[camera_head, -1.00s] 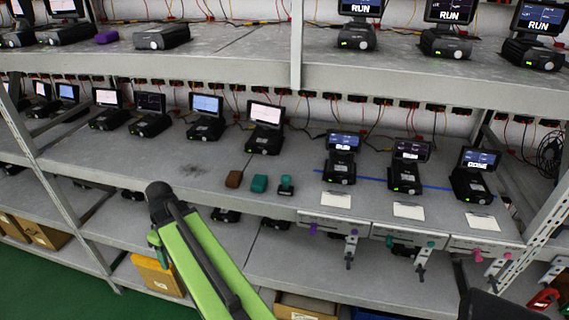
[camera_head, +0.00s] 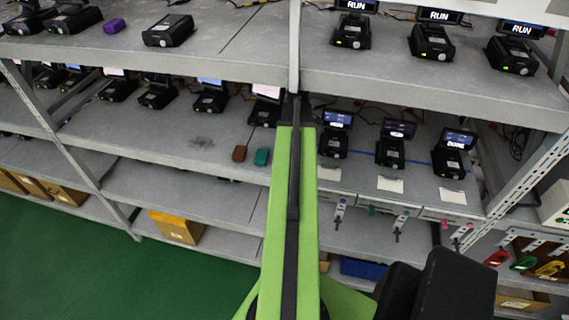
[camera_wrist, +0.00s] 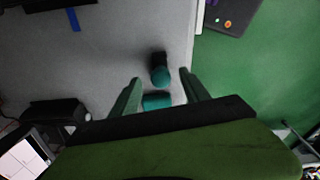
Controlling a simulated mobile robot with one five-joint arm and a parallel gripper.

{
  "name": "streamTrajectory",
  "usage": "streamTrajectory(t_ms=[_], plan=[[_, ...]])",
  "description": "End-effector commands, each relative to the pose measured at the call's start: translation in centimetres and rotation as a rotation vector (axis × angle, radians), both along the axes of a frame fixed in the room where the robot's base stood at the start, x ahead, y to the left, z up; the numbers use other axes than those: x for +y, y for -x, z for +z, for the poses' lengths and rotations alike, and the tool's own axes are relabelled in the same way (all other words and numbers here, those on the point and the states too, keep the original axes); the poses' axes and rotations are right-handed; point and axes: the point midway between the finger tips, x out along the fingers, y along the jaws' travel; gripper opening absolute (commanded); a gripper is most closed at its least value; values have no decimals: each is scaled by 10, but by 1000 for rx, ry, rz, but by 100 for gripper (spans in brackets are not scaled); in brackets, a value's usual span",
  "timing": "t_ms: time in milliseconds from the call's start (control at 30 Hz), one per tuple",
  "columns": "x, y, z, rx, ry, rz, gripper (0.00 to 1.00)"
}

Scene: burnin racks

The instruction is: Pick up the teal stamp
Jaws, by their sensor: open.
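The teal stamp (camera_wrist: 160,74) has a rounded teal knob and a dark part. In the wrist view it stands on the grey shelf, in line with the gap between the fingertips. My gripper (camera_wrist: 160,80) is open, one green finger to each side, and nothing is held. A teal block (camera_wrist: 157,101) shows closer to the palm, partly cut off by it. In the head view the teal block (camera_head: 261,157) shows left of my arm. The stamp and my gripper are hidden there behind my green arm.
A brown block (camera_head: 239,153) sits left of the teal block. Several black devices with screens line the shelf (camera_head: 215,135), with white cards before the right ones. The upper shelf's edge (camera_head: 200,69) runs above. In the wrist view a device (camera_wrist: 55,118) stands at left.

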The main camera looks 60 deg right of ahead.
Motion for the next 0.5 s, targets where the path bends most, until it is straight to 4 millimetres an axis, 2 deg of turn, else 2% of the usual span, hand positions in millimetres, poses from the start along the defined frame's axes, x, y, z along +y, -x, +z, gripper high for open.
streamTrajectory(t_ms=[133, 400, 500], plan=[[2, -2, -9, 0, 0, 2, 54], [5, -8, -58, 0, 0, 4, 54], [6, -9, -64, 0, 0, 4, 54]])
